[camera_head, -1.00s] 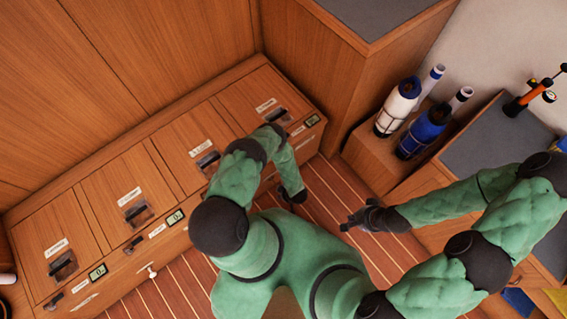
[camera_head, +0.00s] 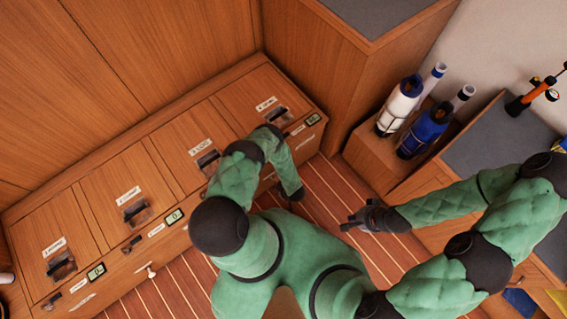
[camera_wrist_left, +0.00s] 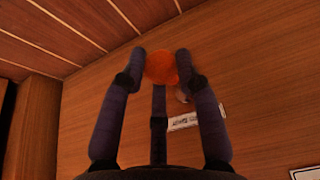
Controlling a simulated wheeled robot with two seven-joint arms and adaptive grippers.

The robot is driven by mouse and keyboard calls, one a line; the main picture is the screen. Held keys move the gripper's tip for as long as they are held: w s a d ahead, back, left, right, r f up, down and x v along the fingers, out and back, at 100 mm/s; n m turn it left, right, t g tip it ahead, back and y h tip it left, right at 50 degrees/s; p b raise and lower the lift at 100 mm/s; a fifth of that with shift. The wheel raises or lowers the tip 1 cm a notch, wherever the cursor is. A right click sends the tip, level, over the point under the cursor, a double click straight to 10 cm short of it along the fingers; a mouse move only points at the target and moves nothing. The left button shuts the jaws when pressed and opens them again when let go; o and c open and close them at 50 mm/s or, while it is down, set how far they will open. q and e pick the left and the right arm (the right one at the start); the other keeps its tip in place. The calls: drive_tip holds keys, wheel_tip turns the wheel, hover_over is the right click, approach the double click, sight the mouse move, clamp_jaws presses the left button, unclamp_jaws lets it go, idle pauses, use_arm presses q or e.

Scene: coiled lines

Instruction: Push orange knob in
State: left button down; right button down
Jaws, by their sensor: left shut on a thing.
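The orange knob (camera_wrist_left: 161,67) shows as a round orange shape on the wooden front in the left wrist view. My left gripper (camera_wrist_left: 161,64) is shut on it, with one dark finger on each side. In the head view my left arm bends over the locker bench and its end hangs by the bench front; the knob is hidden there. My right gripper (camera_head: 357,219) is held over the striped floor, away from the bench, and I cannot make out its finger gap.
The bench (camera_head: 150,165) has several labelled lids with dark latches, and small displays along its front. Striped floor (camera_head: 325,190) lies open between.

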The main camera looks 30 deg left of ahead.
use_arm(q)
drive_tip(key=shift+w+a, duration=0.15)
drive_tip(key=shift+a, duration=0.4)
drive_tip(key=shift+w+a, duration=0.15)
drive_tip(key=shift+a, duration=0.4)
drive_tip(key=c, duration=0.9)
unclamp_jaws()
drive_tip(key=shift+f, duration=0.1)
drive_tip(key=shift+c, duration=0.2)
drive_tip(key=v, duration=1.2)
drive_tip(key=shift+c, duration=0.3)
